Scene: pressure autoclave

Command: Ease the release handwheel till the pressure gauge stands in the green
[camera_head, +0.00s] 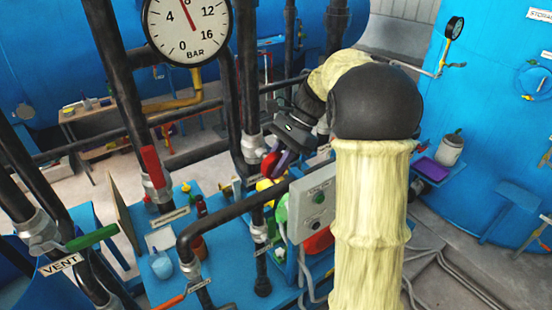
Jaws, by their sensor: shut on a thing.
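The pressure gauge (188,28) is a white dial marked in BAR at the upper left. Its red needle leans up and slightly left, near the 8. The top of the dial is cut off, and no green band shows on the visible part. My gripper (283,150) is dark and reaches down-left from my pale-sleeved arm. The jaws, pipes and arm hide most of the wheel.
Black pipes cross in front of the blue bench (220,255). A red lever (151,165) and a green lever (92,237) by a VENT label stand left. A grey control box (312,203) is close to the right of the wheel. A blue tank (490,120) stands right.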

